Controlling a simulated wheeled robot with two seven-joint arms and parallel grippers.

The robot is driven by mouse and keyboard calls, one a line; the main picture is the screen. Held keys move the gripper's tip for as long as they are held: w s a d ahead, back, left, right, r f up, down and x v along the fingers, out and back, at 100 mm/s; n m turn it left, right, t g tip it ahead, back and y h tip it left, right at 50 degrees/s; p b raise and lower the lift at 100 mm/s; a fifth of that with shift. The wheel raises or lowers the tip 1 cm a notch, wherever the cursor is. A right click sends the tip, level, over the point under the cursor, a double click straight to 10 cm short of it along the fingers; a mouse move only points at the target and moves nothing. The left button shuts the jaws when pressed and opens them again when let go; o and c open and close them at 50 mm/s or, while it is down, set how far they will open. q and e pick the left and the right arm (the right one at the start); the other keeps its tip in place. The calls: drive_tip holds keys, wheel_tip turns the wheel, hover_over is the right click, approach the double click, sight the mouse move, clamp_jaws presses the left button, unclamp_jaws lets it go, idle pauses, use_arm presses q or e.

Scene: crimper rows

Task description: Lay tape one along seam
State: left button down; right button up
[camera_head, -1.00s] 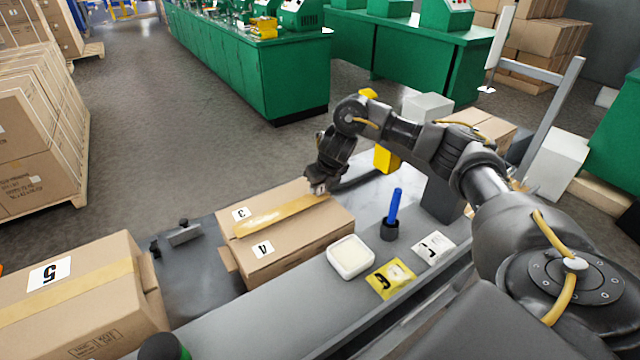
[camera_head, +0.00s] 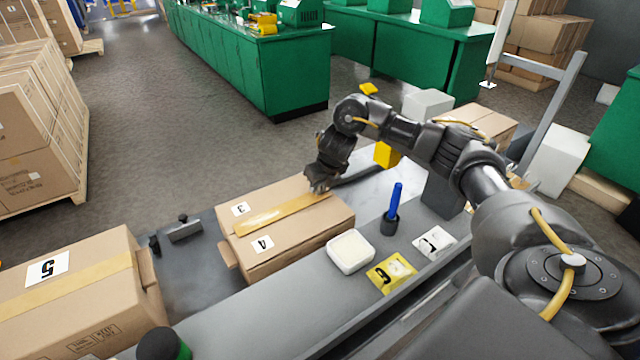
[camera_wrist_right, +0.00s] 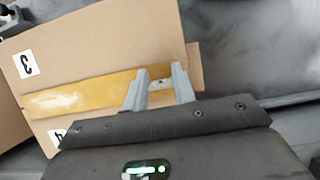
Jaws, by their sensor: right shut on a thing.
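The tape (camera_head: 285,215) is a yellow-tan strip on top of the cardboard box (camera_head: 305,243), running lengthwise between the flaps labelled 3 and 4. It covers the line where the seam would show. My right gripper (camera_head: 318,188) is at the tape's far right end, low over the box top. In the right wrist view its two grey fingers (camera_wrist_right: 157,80) are shut on the end of the tape (camera_wrist_right: 85,95), near the box edge. Whether the whole strip touches the cardboard is hard to tell. My left gripper is not in view.
A box labelled 5 (camera_head: 75,295), with tape on its top, stands at the left. A white tray (camera_head: 350,251), a blue pen in a dark holder (camera_head: 391,222), a yellow packet (camera_head: 390,273) and a white card (camera_head: 434,242) lie right of the box.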

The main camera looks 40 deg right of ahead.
idle(0.3)
drive_tip(key=o, duration=1)
drive_tip(key=v, duration=0.2)
drive_tip(key=shift+s+r, duration=0.1)
drive_tip(key=shift+r, duration=0.3)
drive_tip(key=p+v, duration=0.1)
drive_tip(key=v, duration=0.1)
drive_tip(key=shift+s+r+p, duration=0.1)
drive_tip(key=shift+r+p, duration=0.2)
drive_tip(key=shift+r, duration=0.05)
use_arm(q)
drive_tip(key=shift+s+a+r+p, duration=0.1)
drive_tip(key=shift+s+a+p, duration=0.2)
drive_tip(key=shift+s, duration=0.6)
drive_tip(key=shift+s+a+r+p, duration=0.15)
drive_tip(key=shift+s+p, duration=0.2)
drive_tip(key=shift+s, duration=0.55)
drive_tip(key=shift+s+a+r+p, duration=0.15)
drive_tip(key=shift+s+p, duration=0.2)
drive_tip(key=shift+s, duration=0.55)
use_arm(e)
drive_tip(key=shift+v, duration=2.65)
drive_tip(key=shift+s+f, duration=0.15)
